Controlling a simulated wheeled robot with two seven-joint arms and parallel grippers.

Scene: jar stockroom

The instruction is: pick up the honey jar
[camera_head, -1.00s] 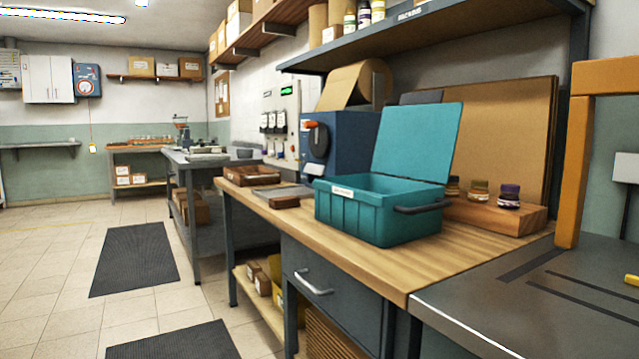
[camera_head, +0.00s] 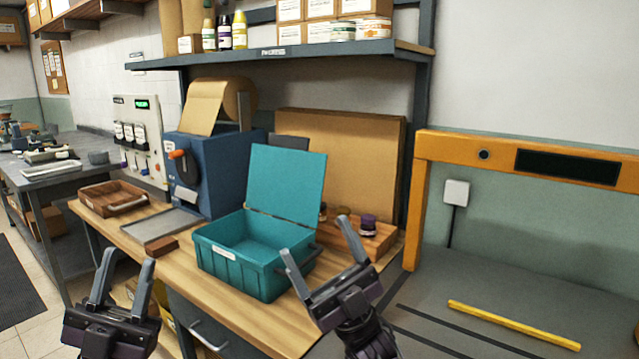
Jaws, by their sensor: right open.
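Several small jars stand on a wooden block (camera_head: 378,241) behind the teal box. One jar has a purple lid (camera_head: 368,222), and a brownish-lidded jar (camera_head: 343,213) is left of it. A third is mostly hidden by the box lid. I cannot tell which is the honey jar. My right gripper (camera_head: 317,238) is open and empty, in front of the box's right end and nearer to me than the jars. My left gripper (camera_head: 126,264) is open and empty at the lower left, in front of the bench.
The open teal box (camera_head: 243,270) stands on the wooden bench (camera_head: 270,325), its raised lid (camera_head: 287,185) partly screening the jars. A blue machine (camera_head: 215,165) and brown tray (camera_head: 95,202) are further left. An orange frame (camera_head: 450,147) rises on the right. A shelf (camera_head: 300,52) hangs above.

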